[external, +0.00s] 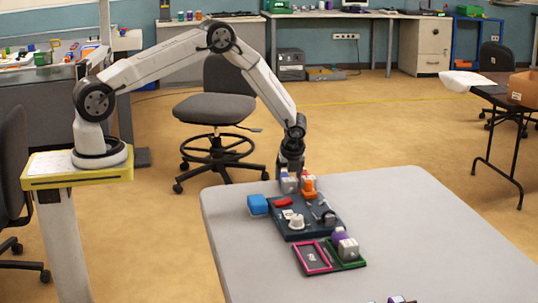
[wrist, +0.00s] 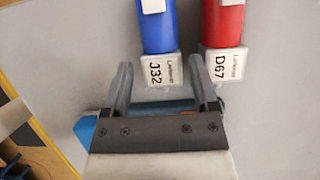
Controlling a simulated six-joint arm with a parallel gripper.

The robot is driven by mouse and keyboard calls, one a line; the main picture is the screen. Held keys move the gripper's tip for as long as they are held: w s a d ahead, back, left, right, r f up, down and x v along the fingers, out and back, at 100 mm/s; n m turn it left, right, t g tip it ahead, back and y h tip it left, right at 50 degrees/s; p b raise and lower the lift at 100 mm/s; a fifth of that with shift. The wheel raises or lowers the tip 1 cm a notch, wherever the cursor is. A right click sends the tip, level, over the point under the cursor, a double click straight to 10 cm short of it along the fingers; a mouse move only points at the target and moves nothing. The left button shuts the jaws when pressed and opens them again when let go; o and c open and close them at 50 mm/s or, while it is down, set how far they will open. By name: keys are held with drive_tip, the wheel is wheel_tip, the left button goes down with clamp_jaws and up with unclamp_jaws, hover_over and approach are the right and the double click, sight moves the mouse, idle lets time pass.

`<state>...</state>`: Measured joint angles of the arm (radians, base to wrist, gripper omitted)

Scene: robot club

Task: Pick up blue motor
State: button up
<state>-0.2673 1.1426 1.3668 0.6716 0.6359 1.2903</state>
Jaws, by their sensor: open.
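The blue motor (wrist: 157,30) shows in the wrist view as a blue cylinder with a white end block marked J32 (wrist: 161,71). My gripper (wrist: 161,68) is open, with one finger on each side of that end block. I cannot tell whether the fingers touch it or are above it. A red motor (wrist: 222,25) with a white block marked D67 lies to its right, close to the right finger. In the external view my gripper (external: 290,170) points down at the table's far edge, over small white and orange pieces. The blue motor is not clear there.
A dark board (external: 300,228) with several parts stands on the grey table (external: 420,225). A blue block (external: 258,205) is at its left corner. A pink-rimmed tray (external: 299,262) and a green-rimmed tray (external: 358,264) are nearer. The table's right side is clear.

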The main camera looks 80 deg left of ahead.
sight(288, 178)
drive_tip(key=shift+x, duration=1.7)
drive_tip(key=shift+w, duration=0.1)
clamp_jaws()
